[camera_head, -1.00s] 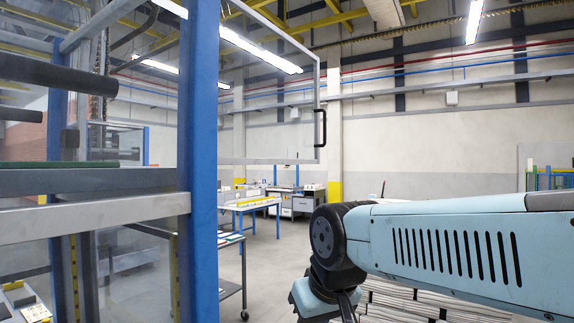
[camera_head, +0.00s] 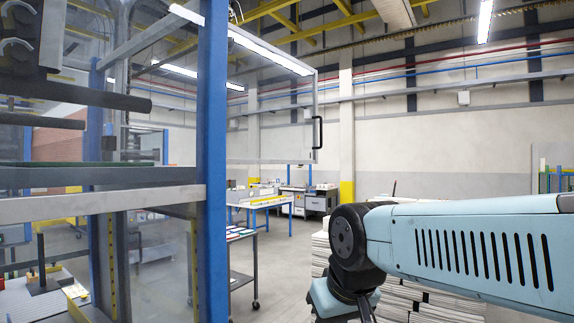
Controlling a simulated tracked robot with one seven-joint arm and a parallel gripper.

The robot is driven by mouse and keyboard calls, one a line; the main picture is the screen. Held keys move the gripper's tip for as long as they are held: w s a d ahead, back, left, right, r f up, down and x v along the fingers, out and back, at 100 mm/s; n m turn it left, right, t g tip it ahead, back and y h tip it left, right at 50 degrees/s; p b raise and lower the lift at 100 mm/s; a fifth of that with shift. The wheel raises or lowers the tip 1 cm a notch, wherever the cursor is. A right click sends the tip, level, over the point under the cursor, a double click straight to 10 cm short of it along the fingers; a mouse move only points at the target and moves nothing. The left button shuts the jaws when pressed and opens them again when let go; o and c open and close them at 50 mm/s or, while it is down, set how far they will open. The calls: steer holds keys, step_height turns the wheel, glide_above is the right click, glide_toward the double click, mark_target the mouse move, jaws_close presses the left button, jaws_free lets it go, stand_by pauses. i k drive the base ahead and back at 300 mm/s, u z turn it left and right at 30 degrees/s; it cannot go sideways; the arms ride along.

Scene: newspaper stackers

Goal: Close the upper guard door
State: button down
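The upper guard door (camera_head: 271,160) is a clear panel in a thin grey frame, standing open out to the right of the machine's blue post (camera_head: 211,150). Its black handle (camera_head: 317,132) is on the free right edge. The machine's frame with its grey crossbar (camera_head: 100,204) fills the left side. My light-blue arm comes in from the right, and its dark joint is below and right of the handle, apart from the door in the picture. My gripper is out of view below the bottom edge.
Stacks of newspapers (camera_head: 405,305) lie behind and below my arm. A dark cart (camera_head: 243,278) stands just right of the blue post. Worktables (camera_head: 262,203) stand farther back. Open floor (camera_head: 285,265) lies between the cart and the stacks.

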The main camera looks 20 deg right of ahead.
mark_target(233, 29)
steer(key=z, duration=0.2)
steer(key=i, duration=0.85)
steer(key=u, duration=0.2)
steer(key=k, duration=0.75)
steer(key=z, duration=0.2)
steer(key=i, duration=0.8)
steer(key=u, duration=0.1)
